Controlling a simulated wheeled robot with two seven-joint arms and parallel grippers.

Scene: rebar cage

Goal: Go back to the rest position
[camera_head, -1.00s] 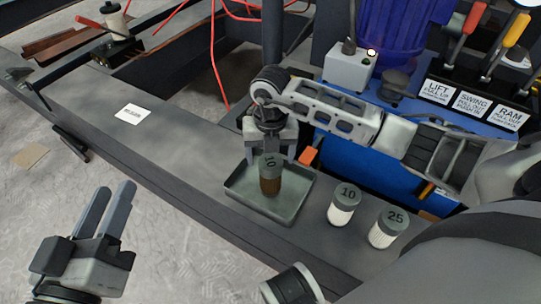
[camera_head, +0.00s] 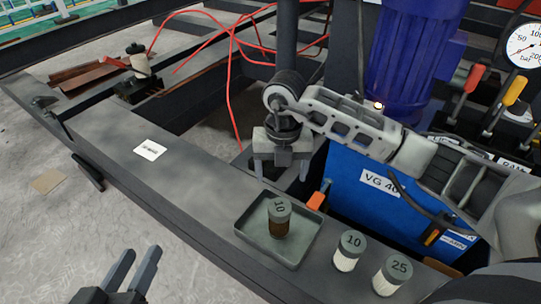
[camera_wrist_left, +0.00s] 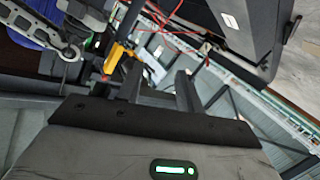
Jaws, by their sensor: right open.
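My right gripper (camera_head: 282,173) hangs fingers-down just behind the grey tray (camera_head: 247,238). It is open and empty, its two fingers wide apart. A dark brown bottle (camera_head: 280,220) with a grey cap marked 10 stands upright in the tray, apart from the gripper. My left gripper (camera_head: 133,272) is at the bottom left of the head view, over the floor in front of the bench. Its fingers are apart with nothing between them. The same fingers show in the left wrist view (camera_wrist_left: 160,85), also apart and empty.
Two white bottles, marked 10 (camera_head: 346,255) and 25 (camera_head: 390,276), stand right of the tray. A white label (camera_head: 150,149) lies on the bench. A blue machine (camera_head: 350,195) and red cables (camera_head: 230,85) are behind.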

